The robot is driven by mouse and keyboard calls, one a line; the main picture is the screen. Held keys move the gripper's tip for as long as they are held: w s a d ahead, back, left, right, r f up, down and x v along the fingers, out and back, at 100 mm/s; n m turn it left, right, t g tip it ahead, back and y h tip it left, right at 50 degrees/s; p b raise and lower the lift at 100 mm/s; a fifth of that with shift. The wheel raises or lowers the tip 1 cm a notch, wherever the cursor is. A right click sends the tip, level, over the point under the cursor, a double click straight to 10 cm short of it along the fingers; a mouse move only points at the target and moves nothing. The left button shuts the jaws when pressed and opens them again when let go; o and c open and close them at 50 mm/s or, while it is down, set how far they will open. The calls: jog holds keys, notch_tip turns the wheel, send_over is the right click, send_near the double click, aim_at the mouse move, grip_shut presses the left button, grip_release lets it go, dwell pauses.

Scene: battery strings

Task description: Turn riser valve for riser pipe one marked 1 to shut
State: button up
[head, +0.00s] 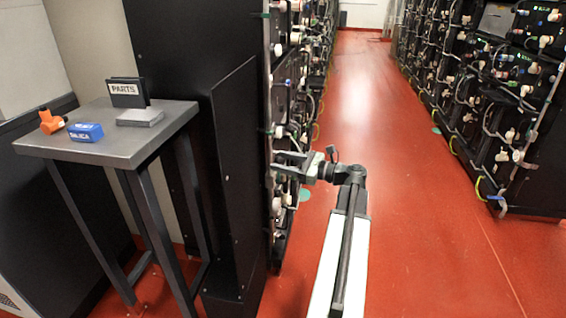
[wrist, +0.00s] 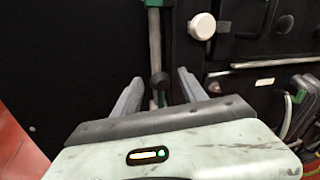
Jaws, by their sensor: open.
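A thin grey vertical pipe (wrist: 154,40) stands at the rack's edge in the wrist view, with a green fitting (wrist: 153,3) at the top. A dark rounded piece (wrist: 158,80) sits on the pipe; it may be the riser valve's handle, but its setting cannot be told. No mark 1 is readable. My gripper (wrist: 160,88) is open, its two fingers to either side of the pipe and dark piece, with nothing clearly held. In the head view my gripper (head: 277,167) reaches the near edge of the left rack, and hides what lies behind it.
A grey table (head: 95,148) at left holds an orange part (head: 52,122), a blue box (head: 85,132) and a PARTS sign (head: 128,93). A white knob (wrist: 202,26) is right of the pipe. Racks (head: 490,110) line the right; the red aisle floor (head: 370,100) is clear.

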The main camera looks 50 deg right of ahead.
jog(key=shift+c, duration=0.3)
grip_shut()
dwell(1.1)
